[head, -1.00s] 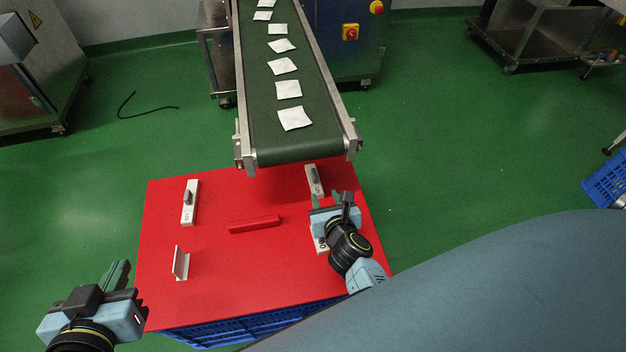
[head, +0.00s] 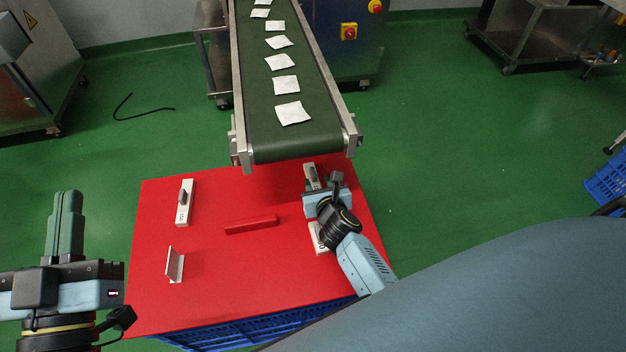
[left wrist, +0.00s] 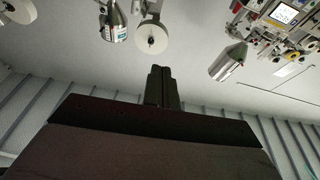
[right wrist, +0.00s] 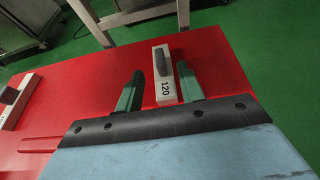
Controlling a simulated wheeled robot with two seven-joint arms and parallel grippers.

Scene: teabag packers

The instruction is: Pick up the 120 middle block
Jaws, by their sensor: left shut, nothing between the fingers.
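The 120 block (right wrist: 165,93) is a white bar with a dark grey grip on top. In the right wrist view it lies between and just ahead of the fingertips of my right gripper (right wrist: 160,82), which is open. In the head view the same block (head: 309,168) lies at the table's far right, partly hidden by my right gripper (head: 318,187). My left gripper (head: 67,200) is shut and empty, left of the table, fingers pointing up in the picture.
On the red table (head: 215,290) are a 150 block (head: 183,215), a small angled plate (head: 175,265), a red bar (head: 250,225) and another white block (head: 318,243) partly behind my right arm. The conveyor (head: 290,145) carrying teabags overhangs the far edge.

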